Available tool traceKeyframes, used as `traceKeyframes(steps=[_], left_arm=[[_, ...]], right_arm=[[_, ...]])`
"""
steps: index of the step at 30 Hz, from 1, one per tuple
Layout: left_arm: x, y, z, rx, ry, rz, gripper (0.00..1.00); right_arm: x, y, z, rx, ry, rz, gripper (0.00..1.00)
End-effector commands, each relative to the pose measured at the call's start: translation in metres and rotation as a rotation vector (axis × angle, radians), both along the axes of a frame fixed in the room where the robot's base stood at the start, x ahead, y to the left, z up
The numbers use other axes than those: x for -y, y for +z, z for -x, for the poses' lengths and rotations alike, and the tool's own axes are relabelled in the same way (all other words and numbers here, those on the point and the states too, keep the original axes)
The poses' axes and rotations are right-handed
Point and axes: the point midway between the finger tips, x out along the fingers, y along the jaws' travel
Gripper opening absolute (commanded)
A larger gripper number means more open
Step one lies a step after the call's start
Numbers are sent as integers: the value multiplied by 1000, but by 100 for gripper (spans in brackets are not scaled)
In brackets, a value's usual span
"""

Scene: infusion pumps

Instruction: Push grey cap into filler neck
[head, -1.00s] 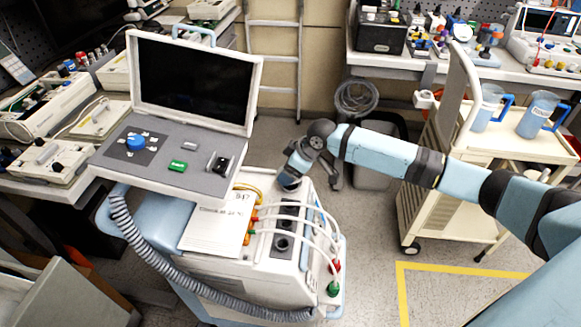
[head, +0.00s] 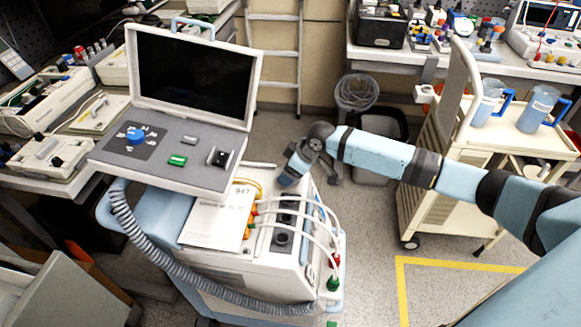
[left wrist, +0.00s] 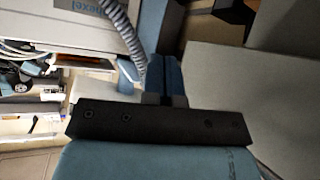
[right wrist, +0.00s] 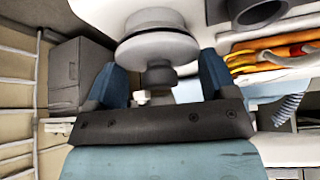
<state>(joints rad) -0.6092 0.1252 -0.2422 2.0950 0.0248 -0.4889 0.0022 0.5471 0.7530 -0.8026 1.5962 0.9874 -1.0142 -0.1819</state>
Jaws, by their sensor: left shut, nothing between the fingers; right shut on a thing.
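The grey cap (right wrist: 156,52) is a pale grey disc with a narrower stem, in the right wrist view. My right gripper (right wrist: 160,72) is shut on it, with one blue finger at each side. In the head view this gripper (head: 290,180) points down at the back of the pump cart's top. The cap is hidden there. I cannot tell whether the cap touches a filler neck, as none shows clearly below it. A dark round opening (right wrist: 258,12) lies to its right in the right wrist view. My left gripper (left wrist: 165,75) is shut and empty, away from the cap.
The pump cart (head: 250,268) carries a raised screen (head: 195,75), a paper sheet (head: 215,222), white hoses and a grey corrugated hose (head: 150,245). A cream trolley (head: 430,205) with jugs stands right. Yellow-lined floor (head: 455,300) is open in front of it.

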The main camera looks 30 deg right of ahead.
Motion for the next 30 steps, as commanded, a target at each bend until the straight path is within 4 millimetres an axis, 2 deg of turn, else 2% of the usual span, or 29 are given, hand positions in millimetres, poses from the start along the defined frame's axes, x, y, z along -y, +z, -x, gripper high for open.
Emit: traceKeyframes(steps=[3,4,6,7,17,23,30], left_arm=[[0,0,0,0,0,0,0],[0,0,0,0,0,0,0],[0,0,0,1,0,0,0],[0,0,0,0,0,0,0],[0,2,0,1,0,-1,0],[0,6,0,-1,1,1,0],[-1,4,2,-18,3,1,0]], right_arm=[[0,-3,0,0,0,0,48],[0,-3,0,0,0,0,80],[0,-3,0,0,0,0,96],[0,-3,0,0,0,0,100],[2,2,2,1,0,1,100],[15,34,15,2,0,3,100],[33,82,36,3,1,1,100]])
